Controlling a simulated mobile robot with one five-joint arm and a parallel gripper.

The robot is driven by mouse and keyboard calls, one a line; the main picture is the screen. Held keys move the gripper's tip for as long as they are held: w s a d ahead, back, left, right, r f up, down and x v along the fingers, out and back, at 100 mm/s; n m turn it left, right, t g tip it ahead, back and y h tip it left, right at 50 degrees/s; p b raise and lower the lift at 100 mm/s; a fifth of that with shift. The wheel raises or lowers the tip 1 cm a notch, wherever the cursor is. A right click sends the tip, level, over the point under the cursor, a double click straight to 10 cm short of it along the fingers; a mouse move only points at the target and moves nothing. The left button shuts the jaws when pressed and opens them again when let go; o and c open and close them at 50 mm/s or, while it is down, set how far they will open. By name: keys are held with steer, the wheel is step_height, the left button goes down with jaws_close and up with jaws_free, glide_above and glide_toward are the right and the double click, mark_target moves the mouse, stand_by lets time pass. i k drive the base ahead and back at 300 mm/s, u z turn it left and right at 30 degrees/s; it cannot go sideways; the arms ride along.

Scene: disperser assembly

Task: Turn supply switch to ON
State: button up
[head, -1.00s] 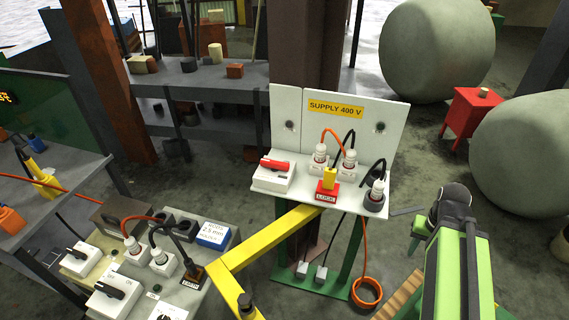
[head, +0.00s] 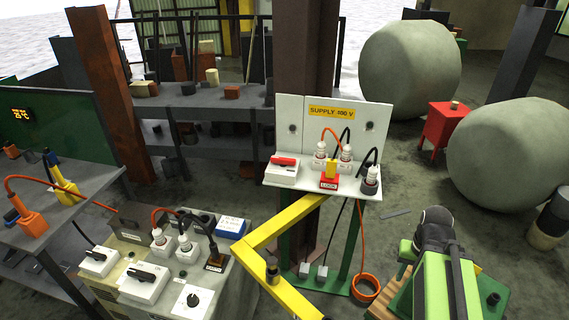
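The supply switch is a white box (head: 281,175) with a red handle (head: 284,161) on top. It sits at the left end of the shelf of the white supply panel (head: 346,122), under a yellow "SUPPLY 400 V" label (head: 332,112). The red handle lies roughly sideways across the box; its ON/OFF marking is too small to read. My green and black arm shows at the lower right, well apart from the switch. I cannot make out my gripper's fingers in this view.
On the same shelf stand plugs with orange and black cables and a red "LOCK" block (head: 329,182). A yellow bent bar (head: 262,236) stands in front. A bench with switches (head: 143,283) is at lower left. Big grey spheres (head: 409,72) are at right.

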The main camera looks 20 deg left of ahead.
mark_target(283, 162)
steer(key=u, duration=1)
steer(key=i, duration=0.8)
steer(key=z, duration=0.1)
